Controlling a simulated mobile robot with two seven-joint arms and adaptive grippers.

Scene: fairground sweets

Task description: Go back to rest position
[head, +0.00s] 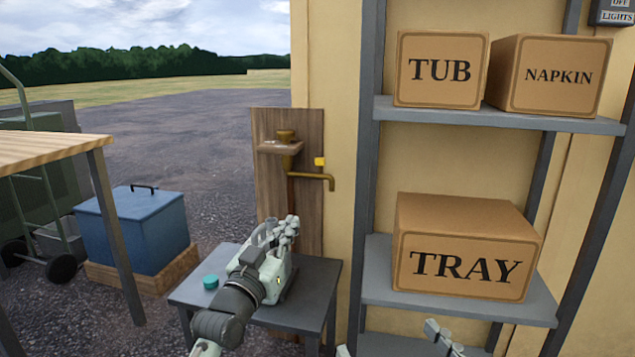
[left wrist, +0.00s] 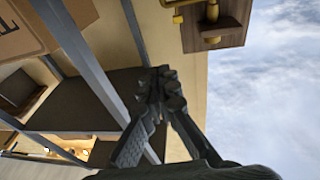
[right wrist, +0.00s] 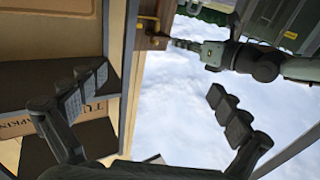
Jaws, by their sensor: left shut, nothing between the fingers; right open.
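My left gripper (head: 291,224) is in front of the wooden board with the brass tap, above the small grey table, in the head view. In the left wrist view its fingers (left wrist: 159,78) are closed together with nothing between them. My right gripper (head: 443,338) only just shows at the bottom edge of the head view, in front of the shelf. In the right wrist view its fingers (right wrist: 158,88) are spread wide and empty. My left arm also shows at the upper right of that view.
The small grey table (head: 188,292) carries a teal round thing (head: 210,282). The brass tap (head: 318,177) sticks out from the board. A grey shelf (head: 375,287) with TUB (head: 440,70), NAPKIN (head: 550,76) and TRAY (head: 466,248) boxes stands right. A blue cooler (head: 140,232) stands left, behind a wooden table (head: 45,150).

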